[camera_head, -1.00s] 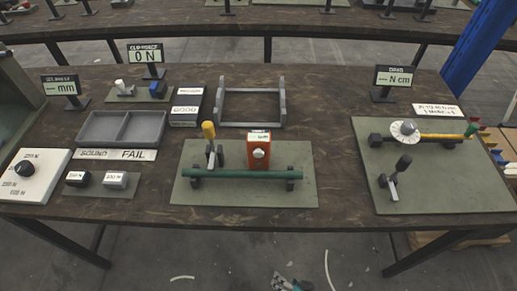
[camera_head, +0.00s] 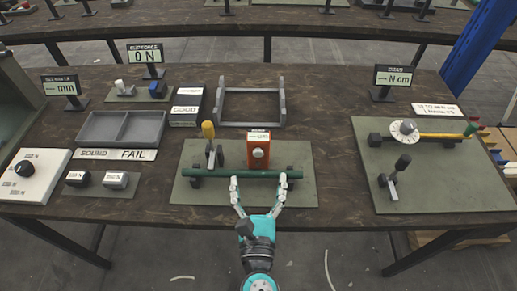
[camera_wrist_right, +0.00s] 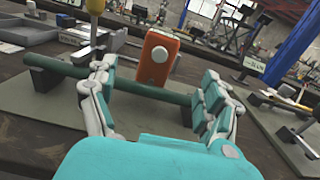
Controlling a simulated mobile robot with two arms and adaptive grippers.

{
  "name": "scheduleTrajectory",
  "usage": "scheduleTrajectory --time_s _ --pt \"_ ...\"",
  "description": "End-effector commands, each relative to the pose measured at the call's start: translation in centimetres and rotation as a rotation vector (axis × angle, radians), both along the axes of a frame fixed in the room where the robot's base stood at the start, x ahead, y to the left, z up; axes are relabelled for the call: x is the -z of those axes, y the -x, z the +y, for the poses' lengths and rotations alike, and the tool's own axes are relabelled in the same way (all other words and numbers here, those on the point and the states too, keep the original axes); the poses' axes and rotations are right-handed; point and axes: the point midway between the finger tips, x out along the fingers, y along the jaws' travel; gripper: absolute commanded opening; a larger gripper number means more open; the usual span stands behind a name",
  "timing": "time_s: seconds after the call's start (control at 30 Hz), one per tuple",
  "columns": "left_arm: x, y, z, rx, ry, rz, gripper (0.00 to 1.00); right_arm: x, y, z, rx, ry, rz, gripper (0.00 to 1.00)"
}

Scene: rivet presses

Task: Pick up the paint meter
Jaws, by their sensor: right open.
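My left gripper is not in view.
A yellow-handled tool (camera_head: 208,131) stands left of the meter. A grey frame (camera_head: 283,104) lies behind it. A right mat (camera_head: 440,190) bears a dial and a lever. A two-part grey tray (camera_head: 80,132) is at left. Dark table shows bare between the mats.

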Motion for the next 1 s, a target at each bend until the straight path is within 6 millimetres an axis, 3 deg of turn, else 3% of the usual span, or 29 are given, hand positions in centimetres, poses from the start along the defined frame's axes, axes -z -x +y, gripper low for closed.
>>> scheduleTrajectory --time_s 0.33,0.57,0.83,1.0 --pt "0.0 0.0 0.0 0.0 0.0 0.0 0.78 -0.1 -5.6 -0.2 0.012 -0.015 0.007 0.83" --pt "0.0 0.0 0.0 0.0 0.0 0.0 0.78 -0.1 -7.3 -0.1 0.011 -0.014 0.009 0.83" --pt "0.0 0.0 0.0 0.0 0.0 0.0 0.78 -0.1 -11.2 0.2 0.01 -0.012 0.007 0.83" --pt "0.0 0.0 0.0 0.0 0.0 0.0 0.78 0.0 -12.0 0.2 0.01 -0.014 0.01 0.83"
